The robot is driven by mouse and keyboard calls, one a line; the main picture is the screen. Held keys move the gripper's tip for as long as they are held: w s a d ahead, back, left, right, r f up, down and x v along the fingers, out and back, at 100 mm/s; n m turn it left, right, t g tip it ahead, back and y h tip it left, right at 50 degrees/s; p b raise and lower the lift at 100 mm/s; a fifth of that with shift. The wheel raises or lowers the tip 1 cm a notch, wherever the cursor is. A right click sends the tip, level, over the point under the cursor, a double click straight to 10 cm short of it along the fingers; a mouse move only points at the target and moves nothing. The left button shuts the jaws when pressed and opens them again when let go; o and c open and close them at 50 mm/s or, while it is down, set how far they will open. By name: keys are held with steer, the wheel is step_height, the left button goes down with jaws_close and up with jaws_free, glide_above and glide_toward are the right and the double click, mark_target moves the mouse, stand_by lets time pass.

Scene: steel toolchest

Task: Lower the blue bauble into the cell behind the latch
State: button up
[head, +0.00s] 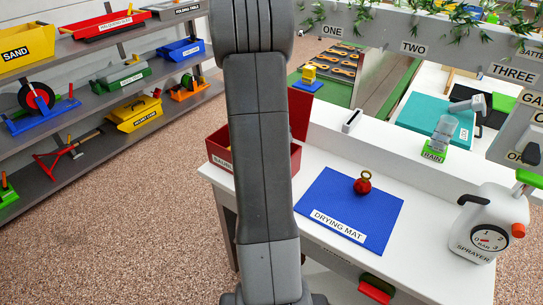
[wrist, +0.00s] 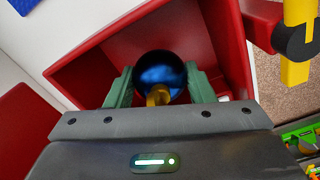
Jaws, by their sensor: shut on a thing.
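The dark blue bauble (wrist: 161,72) with a gold cap shows in the wrist view. My gripper (wrist: 160,90) is shut on it, with one green finger on each side. The bauble is over or inside the open red box (wrist: 95,62); its exact height is unclear. The red box (head: 221,149) stands at the left end of the white bench in the head view, mostly behind my arm, which also hides the gripper and bauble there. A red arm with a black joint and yellow bar (wrist: 300,30) is at the box's right in the wrist view; I cannot tell if it is the latch.
A red bauble (head: 363,183) with a gold ring rests on the blue drying mat (head: 335,228). A white sprayer (head: 487,225) stands at the bench's right. The box's raised red lid (head: 300,114) is beside my arm. Shelves of toys stand at left.

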steer(key=shift+f+b, duration=1.15)
steer(key=shift+f, duration=0.65)
stand_by(0.5)
steer(key=o, duration=0.7)
steer(key=shift+o, duration=0.2)
steer(key=shift+r, duration=0.1)
step_height(320, 180, up, 14)
steer(key=shift+f+p, duration=0.15)
steer(key=shift+p, duration=0.2)
steer(key=shift+f, duration=0.15)
step_height(320, 180, down, 14)
steer(key=shift+r+b, duration=0.15)
steer(key=shift+b, duration=0.2)
steer(key=shift+r, duration=0.35)
